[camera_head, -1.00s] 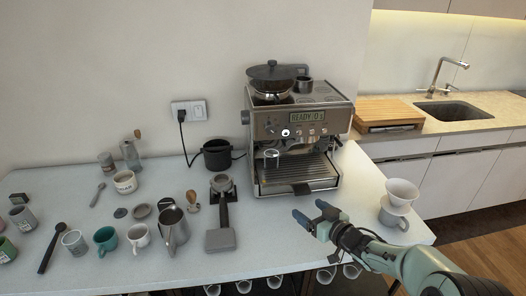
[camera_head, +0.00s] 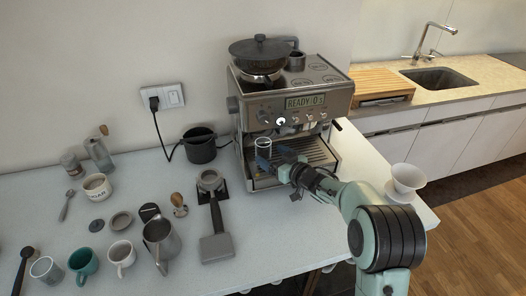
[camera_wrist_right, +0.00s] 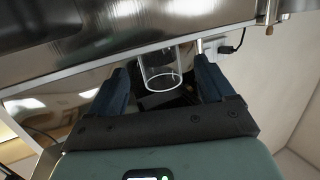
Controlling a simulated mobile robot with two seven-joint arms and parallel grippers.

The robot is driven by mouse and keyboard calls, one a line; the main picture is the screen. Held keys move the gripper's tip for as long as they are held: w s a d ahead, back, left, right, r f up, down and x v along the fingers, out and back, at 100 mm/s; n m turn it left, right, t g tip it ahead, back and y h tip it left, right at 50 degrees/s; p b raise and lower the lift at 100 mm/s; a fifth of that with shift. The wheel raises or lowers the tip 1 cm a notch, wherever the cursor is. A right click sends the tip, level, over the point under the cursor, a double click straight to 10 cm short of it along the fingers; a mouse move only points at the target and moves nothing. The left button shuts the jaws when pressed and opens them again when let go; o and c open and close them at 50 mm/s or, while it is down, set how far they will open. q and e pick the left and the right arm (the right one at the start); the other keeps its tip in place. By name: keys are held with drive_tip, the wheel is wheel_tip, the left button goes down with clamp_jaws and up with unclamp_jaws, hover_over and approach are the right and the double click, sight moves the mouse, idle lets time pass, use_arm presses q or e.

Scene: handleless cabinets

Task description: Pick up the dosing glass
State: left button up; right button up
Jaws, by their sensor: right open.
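The dosing glass (camera_head: 263,147) is a small clear glass at the espresso machine's front, above the drip tray. In the right wrist view the dosing glass (camera_wrist_right: 161,78) shows between my right gripper's two dark fingers, with gaps on both sides. My right gripper (camera_head: 279,161) is open and empty, reaching in from the right at the glass. Its fingers partly cover the lower glass in the head view, so I cannot tell what the glass rests on. My left gripper is not in view.
The espresso machine (camera_head: 290,105) stands close behind the gripper, its drip tray (camera_head: 318,152) below. A portafilter (camera_head: 216,222), a milk pitcher (camera_head: 162,240) and several cups lie to the left. A white dripper (camera_head: 405,180) stands at the right counter edge.

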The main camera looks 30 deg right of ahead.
sight(260, 139)
drive_tip(key=shift+f+p+x, duration=0.15)
drive_tip(key=shift+p+x, duration=0.1)
drive_tip(key=shift+x, duration=1.15)
drive_tip(key=shift+f+p+x, duration=0.15)
drive_tip(key=shift+p+x, duration=0.1)
drive_tip(key=shift+x, duration=1.1)
drive_tip(key=shift+s, duration=0.15)
drive_tip(key=c, duration=1.2)
drive_tip(key=shift+r, duration=0.15)
drive_tip(key=shift+d+r, duration=0.1)
drive_tip(key=shift+r, duration=0.55)
wheel_tip(260, 139, up, 2)
drive_tip(key=shift+s+d+r, duration=0.1)
drive_tip(key=shift+s+r, duration=0.05)
drive_tip(key=shift+r, duration=0.05)
drive_tip(key=shift+s+f+b+v, duration=0.1)
drive_tip(key=shift+f+b+v, duration=0.4)
drive_tip(key=shift+v, duration=2.4)
drive_tip(key=shift+s+f+b+v, duration=0.1)
drive_tip(key=shift+f+b+v, duration=0.35)
drive_tip(key=shift+v, duration=2.45)
drive_tip(key=shift+s+f+b+v, duration=0.2)
drive_tip(key=shift+f+v, duration=0.45)
drive_tip(key=shift+v, duration=2.2)
